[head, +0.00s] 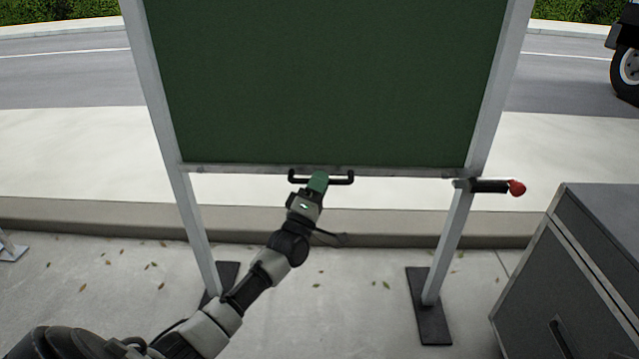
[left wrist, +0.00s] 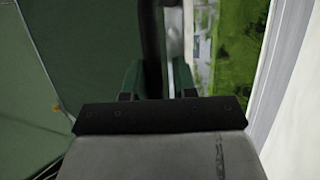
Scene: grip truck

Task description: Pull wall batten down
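A large dark green panel (head: 330,80) hangs in a grey upright frame. The grey batten (head: 400,171) runs along its bottom edge. A black bar handle (head: 342,181) sits at the middle of the batten. My left gripper (head: 318,183) is at this handle, with its green fingers over the bar's middle. In the left wrist view, the black bar (left wrist: 152,45) passes between the two green fingers, and a narrow gap shows on the right side. The gripper looks open around the bar; the fingertip contact is hidden. My right gripper is not in view.
A black lever with a red knob (head: 517,188) sticks out from the right post (head: 452,235). The posts stand on dark foot plates (head: 430,315). A grey case (head: 575,270) stands at the right. Pavement between the posts is clear apart from leaves.

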